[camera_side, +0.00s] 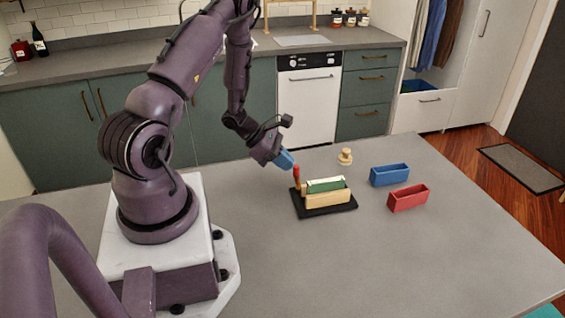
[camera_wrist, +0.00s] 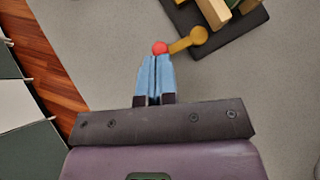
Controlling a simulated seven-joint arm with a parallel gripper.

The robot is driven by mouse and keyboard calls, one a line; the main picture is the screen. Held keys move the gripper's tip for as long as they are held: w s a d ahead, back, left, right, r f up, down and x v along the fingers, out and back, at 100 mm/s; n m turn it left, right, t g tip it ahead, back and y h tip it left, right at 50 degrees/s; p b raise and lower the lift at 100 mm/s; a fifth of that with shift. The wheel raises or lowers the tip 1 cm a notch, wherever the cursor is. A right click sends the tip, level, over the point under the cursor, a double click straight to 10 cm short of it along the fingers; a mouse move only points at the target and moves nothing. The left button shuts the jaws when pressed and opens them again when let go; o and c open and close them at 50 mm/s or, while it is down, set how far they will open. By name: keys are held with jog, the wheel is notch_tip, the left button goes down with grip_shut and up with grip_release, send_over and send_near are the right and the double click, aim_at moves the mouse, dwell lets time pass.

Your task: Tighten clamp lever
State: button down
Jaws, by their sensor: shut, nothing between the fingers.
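The clamp lever has a red knob (camera_side: 296,171) standing at the left end of a clamp on a black base plate (camera_side: 311,213). In the wrist view the red knob (camera_wrist: 159,47) sits at the end of a tan lever arm (camera_wrist: 181,44) that runs right toward the black base (camera_wrist: 247,28). A green block (camera_side: 325,184) and a tan block (camera_side: 328,199) sit side by side on the base. My gripper (camera_side: 292,166) has blue fingers, shut and empty. In the wrist view my fingertips (camera_wrist: 155,58) are right at the knob; contact cannot be told.
A blue open box (camera_side: 390,176) and a red open box (camera_side: 408,198) stand to the right of the clamp. A small tan knobbed piece (camera_side: 345,156) stands behind it. The grey table (camera_side: 400,265) is clear in front.

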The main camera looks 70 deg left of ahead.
jog(key=w+m+h, duration=0.1)
jog(key=w+m+g+h, duration=0.1)
jog(key=m, duration=0.1)
jog(key=shift+a+g, duration=0.2)
jog(key=shift+g, duration=0.1)
jog(key=w+m+g+h, duration=0.1)
jog(key=m, duration=0.1)
jog(key=w+m+g+h, duration=0.1)
jog(key=m, duration=0.1)
jog(key=shift+d, duration=0.15)
jog(key=w+m+g, duration=0.1)
jog(key=m, duration=0.1)
jog(key=w+d+m+g+h, duration=0.1)
jog(key=m+g, duration=0.1)
jog(key=shift+d+g, duration=0.1)
jog(key=shift+g, duration=0.2)
jog(key=shift+w+d+m+g, duration=0.35)
jog(key=shift+m+g, duration=0.35)
jog(key=shift+m, duration=0.25)
jog(key=shift+w+d+m+g, duration=0.3)
jog(key=shift+m+g, duration=0.4)
jog(key=shift+m, duration=0.25)
